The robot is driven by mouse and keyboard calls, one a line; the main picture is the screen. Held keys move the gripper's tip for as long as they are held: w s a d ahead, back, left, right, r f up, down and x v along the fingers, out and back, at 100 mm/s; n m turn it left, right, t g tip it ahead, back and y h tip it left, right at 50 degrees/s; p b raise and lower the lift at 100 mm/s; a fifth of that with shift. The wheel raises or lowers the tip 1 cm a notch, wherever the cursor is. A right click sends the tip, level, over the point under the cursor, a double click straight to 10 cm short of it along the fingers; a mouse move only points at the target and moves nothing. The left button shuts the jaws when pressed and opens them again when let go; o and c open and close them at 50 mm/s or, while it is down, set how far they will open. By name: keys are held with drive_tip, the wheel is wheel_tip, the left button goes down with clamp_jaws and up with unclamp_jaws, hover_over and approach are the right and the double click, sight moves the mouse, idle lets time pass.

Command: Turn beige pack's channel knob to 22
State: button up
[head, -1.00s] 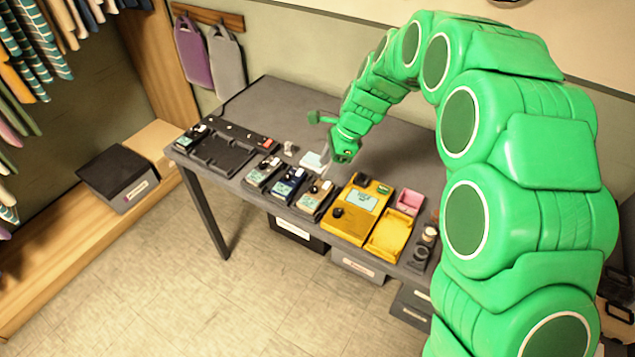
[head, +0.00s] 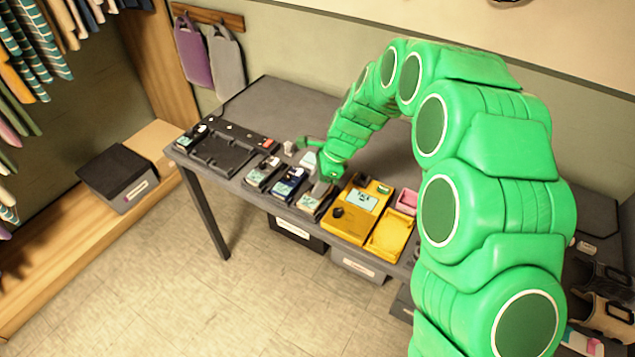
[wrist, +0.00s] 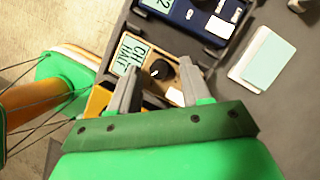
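The beige pack (wrist: 137,45) lies in a dark cradle on the table, with a pale green display (wrist: 130,56) and a black round knob (wrist: 160,70). The display shows "CH", but I cannot read a channel number. My gripper (wrist: 163,60) is open, one grey finger on each side of the knob in the wrist view, with gaps visible. Whether the fingertips are level with the knob or above it, I cannot tell. In the head view my gripper (head: 321,184) is at the beige pack (head: 308,203) and hides part of it.
A blue pack (head: 287,187) sits left of the beige pack, and a large yellow unit (head: 345,226) stands close on its right. A white and pale green card (wrist: 262,60) lies on the table behind. The back of the table (head: 270,100) is clear.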

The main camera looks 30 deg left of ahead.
clamp_jaws()
drive_tip(key=shift+w+n, duration=0.1)
drive_tip(key=shift+n, duration=0.2)
drive_tip(key=shift+w+a+n+g+h, duration=0.1)
drive_tip(key=shift+n+g+h, duration=0.25)
drive_tip(key=shift+n, duration=0.55)
drive_tip(key=n+h, duration=0.1)
drive_tip(key=n, duration=0.2)
drive_tip(key=shift+a+n+g, duration=0.15)
drive_tip(key=shift+n+g, duration=0.1)
drive_tip(key=shift+n, duration=0.15)
drive_tip(key=n, duration=0.1)
drive_tip(key=n+h, duration=0.1)
drive_tip(key=n, duration=0.1)
drive_tip(key=shift+a+g+h, duration=0.1)
drive_tip(key=shift+g+h, duration=0.15)
drive_tip(key=shift+g, duration=0.05)
drive_tip(key=shift+a+n+h, duration=0.15)
drive_tip(key=shift+n+h, duration=0.65)
drive_tip(key=shift+n, duration=1.3)
